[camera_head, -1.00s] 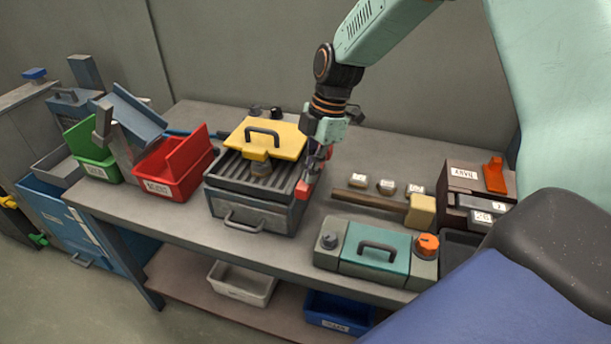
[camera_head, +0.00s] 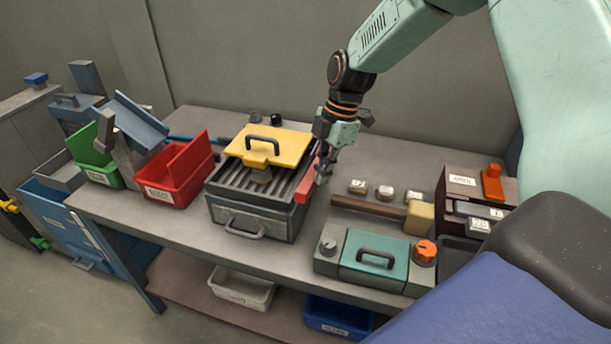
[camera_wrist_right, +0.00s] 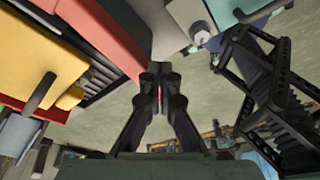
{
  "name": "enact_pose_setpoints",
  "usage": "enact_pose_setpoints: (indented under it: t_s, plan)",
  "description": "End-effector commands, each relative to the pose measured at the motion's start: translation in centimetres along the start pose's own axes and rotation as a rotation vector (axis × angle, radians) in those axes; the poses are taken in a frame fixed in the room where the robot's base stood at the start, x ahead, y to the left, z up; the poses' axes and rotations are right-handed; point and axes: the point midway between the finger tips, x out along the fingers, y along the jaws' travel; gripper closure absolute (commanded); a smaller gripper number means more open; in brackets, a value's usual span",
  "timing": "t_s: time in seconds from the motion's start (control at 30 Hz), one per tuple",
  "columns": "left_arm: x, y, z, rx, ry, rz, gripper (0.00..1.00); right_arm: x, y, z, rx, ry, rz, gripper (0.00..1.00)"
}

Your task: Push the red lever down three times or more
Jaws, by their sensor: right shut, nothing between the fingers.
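The red lever (camera_head: 306,184) is a bar along the right side of the grey grill box (camera_head: 249,219). It slopes up toward the back. It also shows large at the upper left of the right wrist view (camera_wrist_right: 100,35). My right gripper (camera_head: 322,180) is just to the right of the lever, shut and empty, fingers pointing down. In the wrist view its fingertips (camera_wrist_right: 160,72) lie close to the lever's edge; I cannot tell whether they touch it. My left gripper is not in view.
A yellow plate with a handle (camera_head: 266,145) sits on the grill box. A red bin (camera_head: 171,184) stands left. A mallet (camera_head: 370,205), several small labelled blocks and a teal case (camera_head: 375,254) lie to the right. Bare bench shows behind the mallet.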

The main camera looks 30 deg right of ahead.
Motion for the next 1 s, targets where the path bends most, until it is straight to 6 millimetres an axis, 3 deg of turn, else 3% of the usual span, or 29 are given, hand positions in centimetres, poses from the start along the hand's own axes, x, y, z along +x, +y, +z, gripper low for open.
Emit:
enact_pose_setpoints:
  t_s: [0.23, 0.7, 1.0]
  plan:
    - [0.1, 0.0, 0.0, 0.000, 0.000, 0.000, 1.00, -1.4, 0.0, 0.0, 0.001, 0.002, 0.000, 1.00]
    - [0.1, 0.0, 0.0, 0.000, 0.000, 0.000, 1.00, -10.3, -0.1, 0.1, 0.000, 0.002, 0.003, 1.00]
    - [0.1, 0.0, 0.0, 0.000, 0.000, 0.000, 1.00, -12.1, -0.1, 0.2, 0.000, 0.002, 0.002, 1.00]
